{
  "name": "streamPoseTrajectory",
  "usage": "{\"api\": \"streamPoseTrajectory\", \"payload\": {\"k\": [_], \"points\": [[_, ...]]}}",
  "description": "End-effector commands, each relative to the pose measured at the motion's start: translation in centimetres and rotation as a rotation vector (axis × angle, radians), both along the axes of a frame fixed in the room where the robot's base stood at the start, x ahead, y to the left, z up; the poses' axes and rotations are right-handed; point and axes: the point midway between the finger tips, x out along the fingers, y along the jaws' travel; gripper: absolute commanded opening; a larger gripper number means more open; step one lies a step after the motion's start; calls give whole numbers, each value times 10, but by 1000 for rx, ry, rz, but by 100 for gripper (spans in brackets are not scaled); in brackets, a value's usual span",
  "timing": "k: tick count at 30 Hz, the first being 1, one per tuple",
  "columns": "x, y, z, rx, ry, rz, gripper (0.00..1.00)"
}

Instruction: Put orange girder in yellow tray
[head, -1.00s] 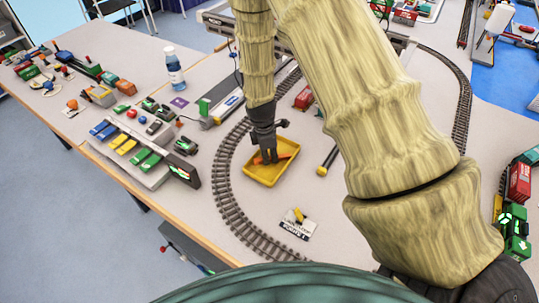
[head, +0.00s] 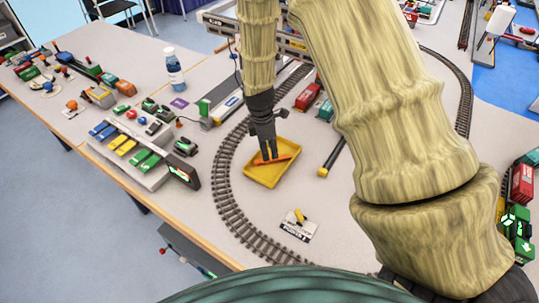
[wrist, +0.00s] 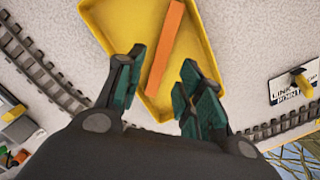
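The orange girder (head: 285,157) lies inside the yellow tray (head: 262,182), slanting across its floor. In the wrist view the girder (wrist: 167,40) runs lengthwise over the bare tray floor, and the tray (wrist: 115,18) fills the upper middle. My gripper (head: 268,155) is over the tray, just above the girder. In the wrist view my gripper (wrist: 162,85) has its two fingers spread apart, with the girder showing between them and clear space on each side. Part of the girder is hidden by the fingers in the head view.
A curved railway track (head: 228,190) runs around the tray's left and front. A small sign with a yellow lever (head: 299,222) stands in front of it. A black rod with a yellow end (head: 331,158) lies to the right. Red and green wagons (head: 308,97) stand behind.

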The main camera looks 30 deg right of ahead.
Motion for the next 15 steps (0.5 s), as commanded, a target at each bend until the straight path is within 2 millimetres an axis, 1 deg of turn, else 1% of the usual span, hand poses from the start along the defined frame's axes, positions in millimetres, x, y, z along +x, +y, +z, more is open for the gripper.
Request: {"api": "streamPoseTrajectory", "payload": {"k": [9,15], "points": [[2,5,41,0,-2,-1,37],[2,7,63,1,-1,0,37]]}}
